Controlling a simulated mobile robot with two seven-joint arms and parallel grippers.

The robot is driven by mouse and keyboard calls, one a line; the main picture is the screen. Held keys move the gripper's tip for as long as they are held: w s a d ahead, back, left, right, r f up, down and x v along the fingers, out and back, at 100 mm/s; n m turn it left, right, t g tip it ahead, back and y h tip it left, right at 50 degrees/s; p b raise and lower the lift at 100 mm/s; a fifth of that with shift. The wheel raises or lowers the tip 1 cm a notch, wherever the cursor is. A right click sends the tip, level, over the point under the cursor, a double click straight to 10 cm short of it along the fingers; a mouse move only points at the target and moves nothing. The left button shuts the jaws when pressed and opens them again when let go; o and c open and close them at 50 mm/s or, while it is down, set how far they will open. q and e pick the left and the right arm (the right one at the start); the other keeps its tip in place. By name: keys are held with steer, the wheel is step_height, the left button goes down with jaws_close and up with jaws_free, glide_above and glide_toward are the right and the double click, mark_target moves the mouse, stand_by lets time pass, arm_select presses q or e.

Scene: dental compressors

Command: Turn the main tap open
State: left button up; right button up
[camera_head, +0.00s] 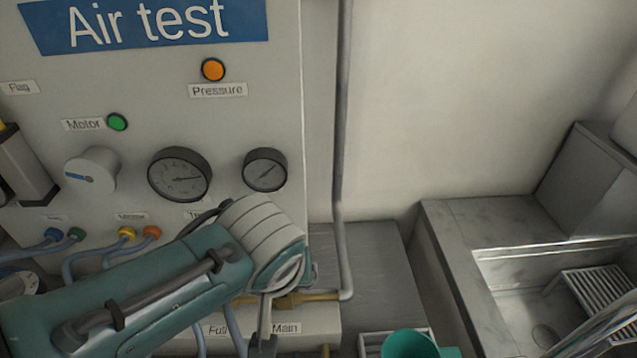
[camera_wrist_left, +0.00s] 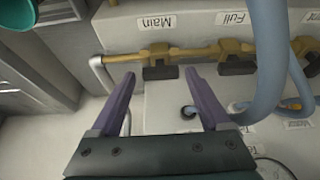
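The main tap (camera_wrist_left: 160,68) is a black handle on a brass pipe (camera_wrist_left: 198,52), by the label "Main" (camera_wrist_left: 157,20) in the left wrist view. My left gripper (camera_wrist_left: 161,74) is open, its two purple fingers apart. The tap handle lies between the fingertips in that view; I see no clear contact. In the head view my left gripper (camera_head: 262,335) is at the bottom, in front of the pipe near the "Main" label (camera_head: 286,328). The tap itself is hidden there behind my arm. My right gripper is not in view.
A second black-handled tap (camera_wrist_left: 236,64) by the "Full" label (camera_wrist_left: 231,17) sits close beside. A blue hose (camera_wrist_left: 268,60) runs past it. The grey panel (camera_head: 225,115) with gauges stands behind my arm. A sink counter (camera_head: 455,235) is at the right.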

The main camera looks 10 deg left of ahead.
arm_select(q)
steer(key=shift+o, duration=0.5)
steer(key=shift+s+r+p, duration=0.15)
steer(key=shift+r+p, duration=0.15)
steer(key=shift+r, duration=0.05)
steer(key=p+v, duration=0.4)
steer(key=v, duration=0.5)
